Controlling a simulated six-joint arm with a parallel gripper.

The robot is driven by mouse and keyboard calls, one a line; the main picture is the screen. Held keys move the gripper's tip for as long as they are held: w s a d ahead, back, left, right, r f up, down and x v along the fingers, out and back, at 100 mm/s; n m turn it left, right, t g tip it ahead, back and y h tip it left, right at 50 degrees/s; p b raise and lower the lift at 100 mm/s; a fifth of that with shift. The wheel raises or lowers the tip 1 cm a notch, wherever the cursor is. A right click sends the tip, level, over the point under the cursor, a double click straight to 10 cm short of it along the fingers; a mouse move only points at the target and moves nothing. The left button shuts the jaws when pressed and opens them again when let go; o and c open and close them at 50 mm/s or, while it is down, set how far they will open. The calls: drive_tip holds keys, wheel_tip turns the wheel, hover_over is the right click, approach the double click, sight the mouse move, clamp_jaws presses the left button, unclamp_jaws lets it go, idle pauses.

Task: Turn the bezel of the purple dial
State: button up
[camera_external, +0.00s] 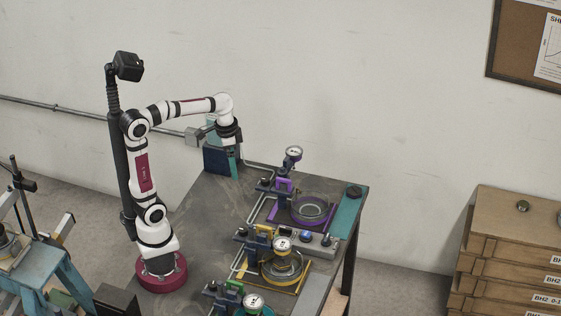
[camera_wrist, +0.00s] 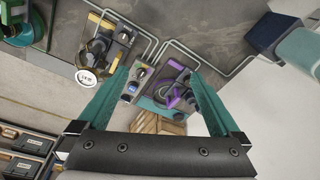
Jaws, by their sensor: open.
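The purple dial station (camera_external: 312,209) is on the table's far right side, with a round metal ring on a purple base. A purple bracket and a raised round gauge (camera_external: 293,152) stand just behind it to the left. In the wrist view the purple station (camera_wrist: 177,72) lies beyond my fingers, and the right finger hides part of it. My gripper (camera_external: 234,165) points down over the table's back left area, to the left of the purple station and apart from it. Its two teal fingers are spread with nothing between them in the wrist view (camera_wrist: 157,76).
A yellow station (camera_external: 285,270) with its own gauge stands in front of the purple one. A green station (camera_external: 235,298) is nearer the front. A control strip (camera_external: 308,239) lies between purple and yellow. A dark blue box (camera_external: 216,161) is behind my gripper.

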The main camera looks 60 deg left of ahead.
drive_tip(key=w+a+r+n+t, duration=0.1)
drive_tip(key=w+a, duration=0.2)
drive_tip(key=w, duration=0.4)
drive_tip(key=w+a+r+n+t, duration=0.1)
drive_tip(key=w+a+r, duration=0.1)
drive_tip(key=w+a, duration=0.3)
drive_tip(key=n+t, duration=0.1)
approach(293, 151)
drive_tip(key=shift+h, duration=0.3)
drive_tip(key=x, duration=0.7)
drive_tip(key=shift+a+f, duration=0.3)
drive_tip(key=shift+a, duration=0.1)
drive_tip(key=shift+c, duration=0.2)
drive_tip(key=c, duration=1.3)
drive_tip(key=shift+r, duration=0.1)
